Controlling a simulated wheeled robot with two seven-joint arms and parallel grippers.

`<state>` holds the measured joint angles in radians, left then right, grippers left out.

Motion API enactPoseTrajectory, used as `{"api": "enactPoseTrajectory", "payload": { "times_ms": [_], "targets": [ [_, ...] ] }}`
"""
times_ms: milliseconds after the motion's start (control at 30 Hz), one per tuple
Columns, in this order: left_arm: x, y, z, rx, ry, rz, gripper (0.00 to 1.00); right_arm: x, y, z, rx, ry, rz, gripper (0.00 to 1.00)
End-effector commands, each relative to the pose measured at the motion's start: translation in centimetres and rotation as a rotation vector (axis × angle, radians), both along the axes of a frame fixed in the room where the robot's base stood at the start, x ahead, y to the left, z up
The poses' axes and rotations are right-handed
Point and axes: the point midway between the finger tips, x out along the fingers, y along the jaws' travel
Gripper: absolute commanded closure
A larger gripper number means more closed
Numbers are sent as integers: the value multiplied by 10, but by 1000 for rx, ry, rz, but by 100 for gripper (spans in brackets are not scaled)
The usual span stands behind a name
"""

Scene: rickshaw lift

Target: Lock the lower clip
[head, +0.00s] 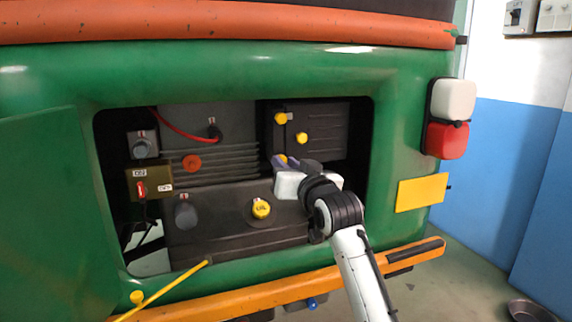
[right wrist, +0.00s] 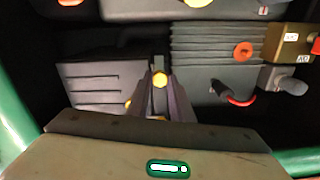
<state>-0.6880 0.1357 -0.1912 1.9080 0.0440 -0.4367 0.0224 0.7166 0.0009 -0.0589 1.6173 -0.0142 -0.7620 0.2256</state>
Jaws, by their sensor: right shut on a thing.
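The dark box with yellow clips (head: 335,125) sits at the upper right of the open bay in the head view. An upper yellow clip (head: 281,118) and a middle one (head: 302,138) show clear of my fingers. The lower clip (head: 281,159) is a small yellow knob at the box's lower left, partly hidden by my right gripper (head: 281,165). In the right wrist view, which is turned over, the lower clip (right wrist: 160,79) sits between the tips of my right gripper (right wrist: 161,80), which is shut on it. My left gripper is out of view.
The green body panel (head: 60,200) frames the bay. A ribbed grey unit (head: 225,168) with a red cable is left of the clips. A lower grey box (head: 225,235) carries a yellow cap (head: 261,208). An orange bumper (head: 260,297) runs below, with a yellow rod (head: 170,287) before it.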

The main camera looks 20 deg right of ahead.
Motion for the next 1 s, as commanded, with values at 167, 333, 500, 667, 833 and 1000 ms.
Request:
{"api": "enactPoseTrajectory", "payload": {
  "times_ms": [167,333,500,667,833,1000],
  "targets": [
    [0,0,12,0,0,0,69,0,0,2,-76,-1,0,100],
    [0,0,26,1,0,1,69,0,-1,2,-202,-3,0,100],
    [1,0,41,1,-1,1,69,0,0,3,-358,-8,1,100],
    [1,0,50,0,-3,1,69,0,-1,1,-511,-13,0,100],
    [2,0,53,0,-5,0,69,0,-1,0,-674,-20,0,100],
    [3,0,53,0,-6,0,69,0,-1,-1,-835,-26,-1,100]
  ]
}}
